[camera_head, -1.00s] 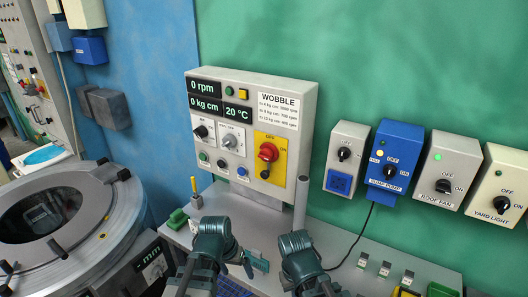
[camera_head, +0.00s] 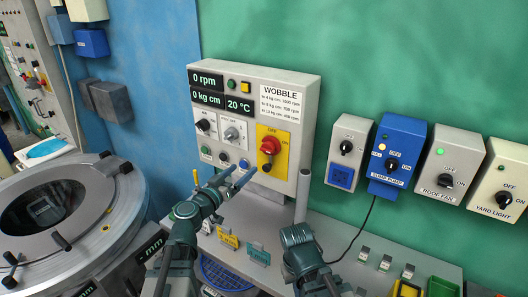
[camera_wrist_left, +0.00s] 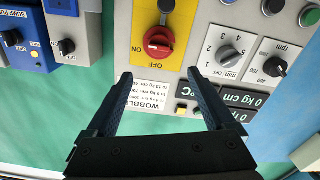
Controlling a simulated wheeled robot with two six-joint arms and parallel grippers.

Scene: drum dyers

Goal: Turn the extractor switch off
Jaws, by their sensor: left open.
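No label reading extractor is legible. A grey control panel (camera_head: 256,88) on the wall carries a red rotary switch (camera_head: 269,147) on a yellow plate (camera_head: 276,174) marked OFF at its top and ON at its right. The left wrist view shows the panel upside down, with the red switch (camera_wrist_left: 160,42) beyond the fingertips; which mark it points at is unclear. My left gripper (camera_head: 240,176) is open and empty, raised in front of the panel's lower part; its fingers (camera_wrist_left: 160,76) are apart. My right gripper (camera_head: 296,236) is low over the bench, its jaws unclear.
Switch boxes line the wall at right: a grey one (camera_head: 347,150), a blue sump pump box (camera_head: 397,150), a roof fan box (camera_head: 446,165) and a yard light box (camera_head: 497,180). A round drum machine (camera_head: 110,215) stands at left. Small blocks and trays lie on the bench.

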